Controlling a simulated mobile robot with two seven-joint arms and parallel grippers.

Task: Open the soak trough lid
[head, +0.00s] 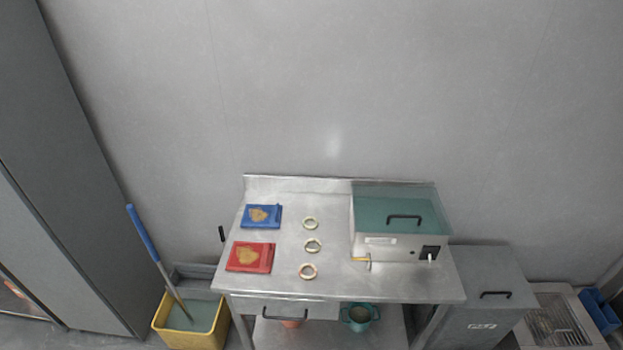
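A steel box with a dark handle on its top (404,218) stands at the right end of the steel table and looks like the soak trough (383,251). Its lid (375,215) looks closed and see-through, with teal-green showing beneath. Neither of my grippers shows in the head view.
A yellow mop bucket (160,324) stands at left. A grey lidded bin (480,268) stands right of the table.

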